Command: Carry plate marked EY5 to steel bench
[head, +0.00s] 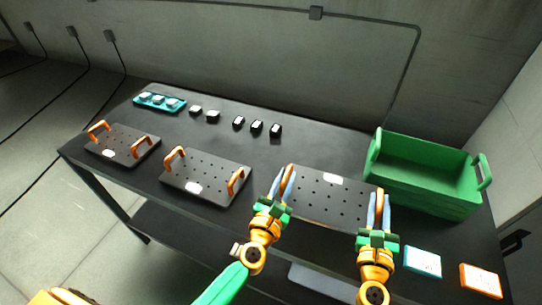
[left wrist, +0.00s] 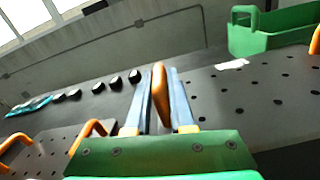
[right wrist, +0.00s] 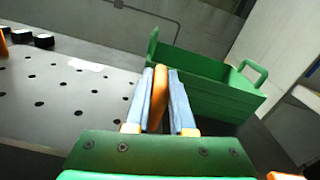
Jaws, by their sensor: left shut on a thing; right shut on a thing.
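A dark perforated plate (head: 328,205) with an orange handle at each end lies between my two grippers. Its white label (head: 336,180) is too small to read, so I cannot tell whether it is EY5. My left gripper (head: 282,185) is shut on its left handle, which also shows between the fingers in the left wrist view (left wrist: 160,92). My right gripper (head: 378,210) is shut on its right handle, seen in the right wrist view (right wrist: 158,95). I cannot tell whether the plate touches the dark bench (head: 300,138). Two similar plates (head: 207,180) (head: 122,145) lie to the left, labels unreadable.
A green crate (head: 425,190) stands close to the right of the held plate. A teal tray (head: 160,103) and several small dark blocks (head: 256,127) sit along the back. A teal-edged box (head: 422,262) and an orange one (head: 480,281) lie at the front right.

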